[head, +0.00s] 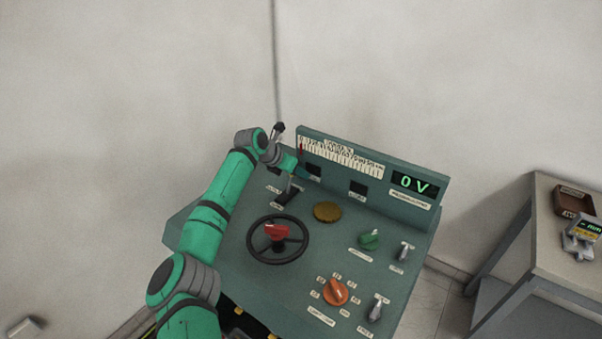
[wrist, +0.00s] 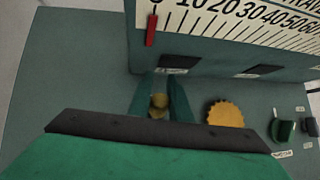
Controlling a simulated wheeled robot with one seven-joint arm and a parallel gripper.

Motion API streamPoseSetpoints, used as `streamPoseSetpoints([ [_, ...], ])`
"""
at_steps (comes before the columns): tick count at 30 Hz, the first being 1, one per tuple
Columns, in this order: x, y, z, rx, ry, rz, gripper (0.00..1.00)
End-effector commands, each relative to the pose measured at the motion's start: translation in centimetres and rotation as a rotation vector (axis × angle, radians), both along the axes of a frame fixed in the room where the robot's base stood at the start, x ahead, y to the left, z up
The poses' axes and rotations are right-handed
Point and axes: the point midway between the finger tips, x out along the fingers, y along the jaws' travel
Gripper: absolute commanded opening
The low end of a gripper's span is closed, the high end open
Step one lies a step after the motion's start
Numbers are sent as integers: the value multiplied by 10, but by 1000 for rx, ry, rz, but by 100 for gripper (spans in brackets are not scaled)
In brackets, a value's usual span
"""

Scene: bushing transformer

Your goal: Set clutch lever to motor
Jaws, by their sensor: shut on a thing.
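The clutch lever stands on the left part of the green control desk (head: 225,222), in a dark slot (head: 285,198) with small labels near it that I cannot read. My gripper (head: 294,178) reaches down over it from the back left. In the wrist view my gripper's two green fingers (wrist: 164,98) are closed around a brass-coloured round knob (wrist: 158,103), which looks like the lever's top. The lever's shaft and slot are hidden there by my gripper, so I cannot tell its exact position.
A black handwheel (head: 279,262) with a red centre and a yellow round knob (head: 327,212) are close by. The upright scale panel (head: 342,156) rises just behind my gripper. Green (head: 369,239) and orange (head: 335,291) knobs and toggle switches are further right.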

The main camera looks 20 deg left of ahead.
Motion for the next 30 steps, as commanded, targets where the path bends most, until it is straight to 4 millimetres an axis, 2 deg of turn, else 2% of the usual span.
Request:
streamPoseSetpoints([
  [1,-1,-4,-6,-3,10,-5,0],
  [4,-1,-5,-6,-3,10,-6,0],
  [5,-1,-5,-6,-3,10,-6,22],
  [6,-1,-5,-6,-3,9,-6,32],
  [7,-1,-5,-5,-3,8,-6,36],
  [16,-1,-2,-1,-1,3,-4,36],
  [20,-6,2,6,0,1,-2,36],
  [30,-43,20,51,0,1,-3,36],
])
